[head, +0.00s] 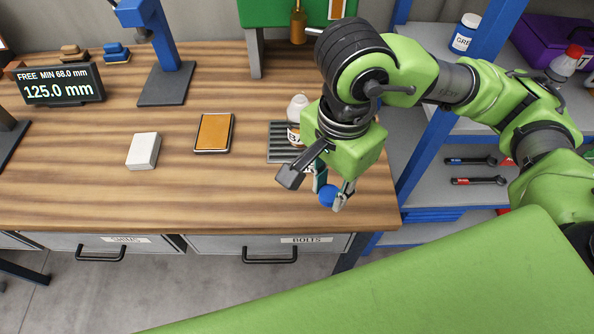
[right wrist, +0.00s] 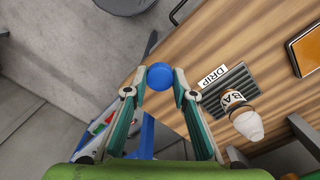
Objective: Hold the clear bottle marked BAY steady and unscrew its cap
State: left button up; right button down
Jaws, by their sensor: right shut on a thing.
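The clear bottle (head: 297,106) stands upright on the grey slotted drip tray (head: 279,152); its label shows "BA", the rest hidden behind my right arm. No cap shows on its pale, rounded top. It also shows on the tray in the right wrist view (right wrist: 246,122). My right gripper (head: 334,197) is shut on a round blue cap (head: 327,196), held between its fingertips near the bench's front right edge, apart from the bottle. The cap shows clearly in the right wrist view (right wrist: 159,76). My left gripper is in neither view.
An orange-topped pad (head: 213,132) and a white block (head: 143,150) lie left of the tray. A display (head: 60,85) reads 125.0 mm. A blue stand (head: 166,85) rises behind. Shelves (head: 448,180) with wrenches and containers stand right. The bench front (head: 200,205) is clear.

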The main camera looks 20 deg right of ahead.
jog(key=w+f+p, duration=0.1)
jog(key=w+f, duration=0.1)
jog(key=w, duration=0.2)
jog(key=w+f+p, duration=0.2)
jog(key=w+f, duration=0.1)
jog(key=w+a+f+p, duration=0.1)
jog(key=w+f, duration=0.2)
jog(key=w, duration=0.1)
jog(key=shift+w+f+p, duration=0.15)
jog(key=shift+w+p, duration=0.2)
jog(key=shift+w+f+p, duration=0.3)
jog(key=shift+w+f, duration=0.15)
jog(key=shift+f, duration=0.2)
notch_tip(320, 180, down, 2)
jog(key=shift+f+p, duration=0.25)
jog(key=shift+p, duration=0.05)
jog(key=shift+f, duration=0.2)
jog(key=shift+f+b, duration=0.2)
jog(key=shift+b, duration=0.15)
jog(key=c, duration=1.7)
grip_release()
jog(key=shift+r, duration=0.1)
